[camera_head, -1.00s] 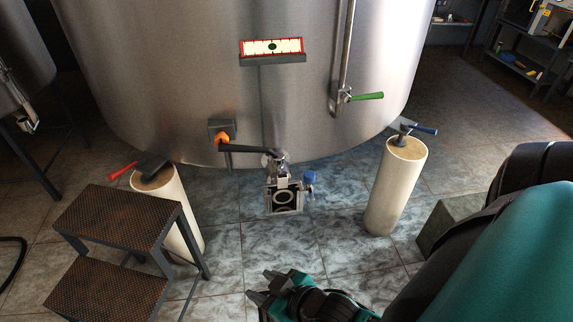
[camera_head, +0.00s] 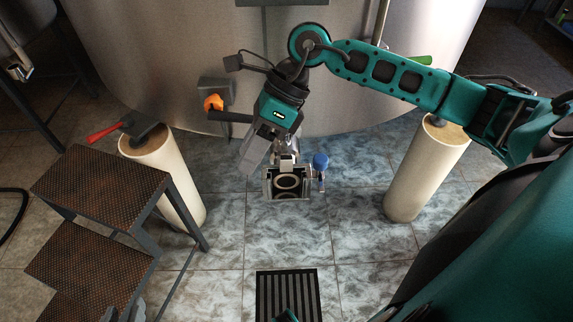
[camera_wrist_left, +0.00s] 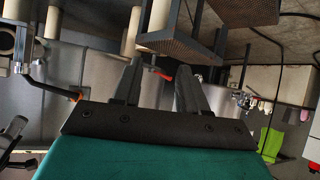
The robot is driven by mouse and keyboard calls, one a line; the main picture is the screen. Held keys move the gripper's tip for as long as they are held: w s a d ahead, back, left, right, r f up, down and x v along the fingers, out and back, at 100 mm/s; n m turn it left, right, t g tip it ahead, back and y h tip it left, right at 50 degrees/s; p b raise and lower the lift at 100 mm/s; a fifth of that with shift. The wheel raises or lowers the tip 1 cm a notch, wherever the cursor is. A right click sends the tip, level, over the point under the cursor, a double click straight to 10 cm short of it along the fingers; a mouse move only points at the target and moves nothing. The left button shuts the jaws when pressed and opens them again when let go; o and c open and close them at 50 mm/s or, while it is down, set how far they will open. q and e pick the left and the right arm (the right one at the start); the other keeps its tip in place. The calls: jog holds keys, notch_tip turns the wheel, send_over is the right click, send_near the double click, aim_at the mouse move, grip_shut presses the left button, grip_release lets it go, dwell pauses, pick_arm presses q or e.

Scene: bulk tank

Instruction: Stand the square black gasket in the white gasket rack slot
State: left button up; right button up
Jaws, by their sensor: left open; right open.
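A dark square piece with a pale round ring (camera_head: 287,182) sits at the front of the metal outlet at the tank's foot, inside a pale frame. It looks like the square gasket, but it is too small to be sure. I cannot make out the white gasket rack slot. My right gripper (camera_head: 252,158) is open and empty, pointing down just left of the outlet.
Dark perforated steps (camera_head: 100,185) stand at left. A pale post (camera_head: 168,180) with a red-handled part stands behind them, another pale post (camera_head: 425,175) at right. The steel tank (camera_head: 170,70) fills the back. A dark floor grate (camera_head: 287,293) lies in front.

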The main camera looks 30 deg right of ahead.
aim_at(287, 157)
jog(key=w+d+t+h, duration=0.1)
jog(key=w+d+h, duration=0.1)
jog(key=d+h, duration=0.65)
jog(key=f, duration=0.2)
jog(key=d+f+y+b, duration=0.1)
jog(key=f, duration=0.1)
jog(key=w+d+f+y+b, duration=0.1)
jog(key=f, duration=0.1)
jog(key=shift+f+y, duration=0.25)
jog(key=f, duration=0.2)
jog(key=a+f+b, duration=0.1)
jog(key=f, duration=0.2)
jog(key=shift+w+a+f, duration=0.1)
jog(key=shift+w+f, duration=0.05)
jog(key=shift+f, duration=0.1)
grip_shut()
